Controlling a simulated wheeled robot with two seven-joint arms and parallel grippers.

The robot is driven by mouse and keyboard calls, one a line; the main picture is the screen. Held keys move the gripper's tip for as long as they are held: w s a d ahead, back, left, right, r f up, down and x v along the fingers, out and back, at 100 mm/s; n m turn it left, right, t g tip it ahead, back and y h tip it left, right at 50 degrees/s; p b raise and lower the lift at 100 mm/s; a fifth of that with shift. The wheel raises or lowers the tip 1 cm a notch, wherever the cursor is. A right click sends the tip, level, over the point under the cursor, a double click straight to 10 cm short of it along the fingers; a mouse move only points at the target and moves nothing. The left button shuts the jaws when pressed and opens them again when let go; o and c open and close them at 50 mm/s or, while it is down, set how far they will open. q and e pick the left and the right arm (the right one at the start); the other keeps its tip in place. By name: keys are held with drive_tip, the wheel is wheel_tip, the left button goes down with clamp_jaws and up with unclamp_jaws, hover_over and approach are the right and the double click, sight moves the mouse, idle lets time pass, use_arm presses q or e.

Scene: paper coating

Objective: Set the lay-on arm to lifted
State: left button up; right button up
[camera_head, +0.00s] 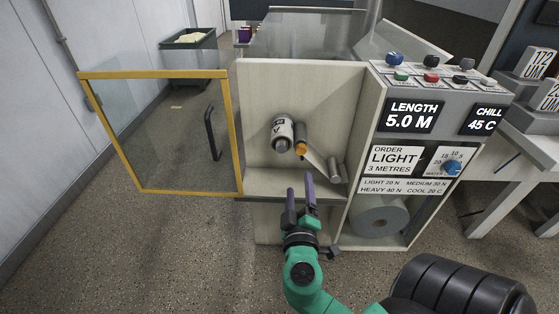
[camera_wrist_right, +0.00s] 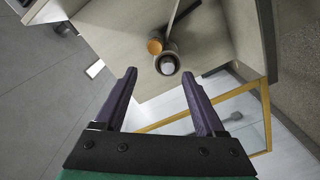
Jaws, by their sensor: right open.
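The lay-on arm appears to be the thin grey bar (camera_head: 317,160) inside the open machine cabinet. It slopes from an orange roller (camera_head: 300,148) down right to a grey cylinder (camera_head: 335,168). The orange roller sits beside a pale roll with a dark mark (camera_head: 283,133); I cannot tell if they touch. My right gripper (camera_head: 300,186) is open and empty, in front of and below the roller. In the right wrist view, the orange roller (camera_wrist_right: 154,46) and a round roll end (camera_wrist_right: 167,63) lie beyond the open fingers (camera_wrist_right: 159,76). My left gripper is not in view.
A yellow-framed glass door (camera_head: 160,132) stands swung open at the left. A control panel with buttons and displays (camera_head: 410,117) is on the cabinet's right. A grey-blue roll (camera_head: 378,217) sits in the lower bay. Open floor (camera_head: 190,240) lies at the left.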

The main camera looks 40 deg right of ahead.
sight(301, 152)
drive_tip(key=p+x, duration=0.1)
drive_tip(key=x, duration=0.8)
drive_tip(key=p+x, duration=0.1)
drive_tip(key=x, duration=0.4)
drive_tip(key=shift+d+r+p, duration=0.35)
drive_tip(key=shift+d, duration=0.2)
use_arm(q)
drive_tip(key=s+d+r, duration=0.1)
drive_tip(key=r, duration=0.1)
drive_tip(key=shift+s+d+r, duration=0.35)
use_arm(e)
drive_tip(key=shift+c, duration=0.4)
clamp_jaws()
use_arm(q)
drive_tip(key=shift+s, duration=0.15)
use_arm(e)
drive_tip(key=shift+a, duration=0.1)
